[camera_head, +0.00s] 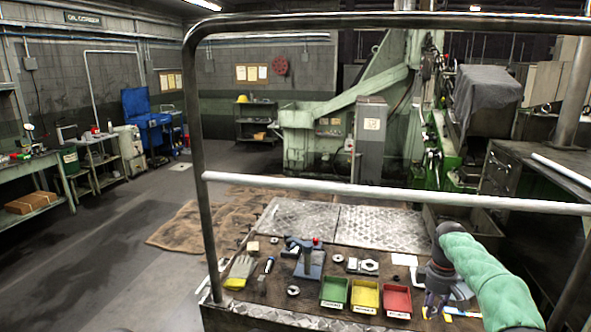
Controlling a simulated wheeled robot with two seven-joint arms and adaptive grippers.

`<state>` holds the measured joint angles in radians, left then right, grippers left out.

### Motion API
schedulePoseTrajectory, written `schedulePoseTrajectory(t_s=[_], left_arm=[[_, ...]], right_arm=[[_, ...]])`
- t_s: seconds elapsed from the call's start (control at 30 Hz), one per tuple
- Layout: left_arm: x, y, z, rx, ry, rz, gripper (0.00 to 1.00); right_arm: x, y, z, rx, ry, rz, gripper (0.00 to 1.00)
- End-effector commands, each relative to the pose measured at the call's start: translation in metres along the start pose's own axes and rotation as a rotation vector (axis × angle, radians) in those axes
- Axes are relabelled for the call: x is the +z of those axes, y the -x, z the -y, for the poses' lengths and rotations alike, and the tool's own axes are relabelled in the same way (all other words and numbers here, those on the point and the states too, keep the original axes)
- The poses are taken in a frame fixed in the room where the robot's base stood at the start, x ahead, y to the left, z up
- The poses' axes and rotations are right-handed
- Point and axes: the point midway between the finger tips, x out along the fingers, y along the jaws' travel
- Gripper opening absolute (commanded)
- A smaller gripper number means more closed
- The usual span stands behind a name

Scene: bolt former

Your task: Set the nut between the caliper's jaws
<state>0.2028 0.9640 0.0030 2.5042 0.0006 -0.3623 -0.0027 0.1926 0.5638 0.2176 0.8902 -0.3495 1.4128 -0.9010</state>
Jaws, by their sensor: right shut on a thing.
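My right gripper (432,309) is low over the front right of the workbench, just right of the red bin. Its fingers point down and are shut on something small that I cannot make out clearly. The arm in a green sleeve comes in from the right and hides part of the bench. A grey hex-shaped metal piece (370,266) lies behind the bins, with a smaller piece touching or close beside it. I cannot tell the caliper apart for sure at this size. My left gripper is out of view.
Green (334,304), yellow (365,309) and red (397,313) bins stand along the front. A blue-grey stand with a red knob (317,241), a glove (240,271) and dark rings (293,290) lie to the left. A white card (404,260) lies behind the red bin.

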Motion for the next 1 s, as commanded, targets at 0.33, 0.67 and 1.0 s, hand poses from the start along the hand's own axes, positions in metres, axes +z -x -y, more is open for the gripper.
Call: schedulePoseTrajectory(t_s=[0.33, 0.67, 1.0], left_arm=[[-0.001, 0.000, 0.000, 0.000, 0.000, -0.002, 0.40], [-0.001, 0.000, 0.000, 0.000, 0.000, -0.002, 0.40], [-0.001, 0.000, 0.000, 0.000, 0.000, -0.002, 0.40]], right_arm=[[-0.019, -0.018, 0.029, 0.007, -0.121, 0.006, 0.00], [-0.043, -0.054, 0.091, 0.013, -0.333, 0.011, 0.00], [-0.053, -0.100, 0.189, 0.010, -0.626, 0.002, 0.00]])
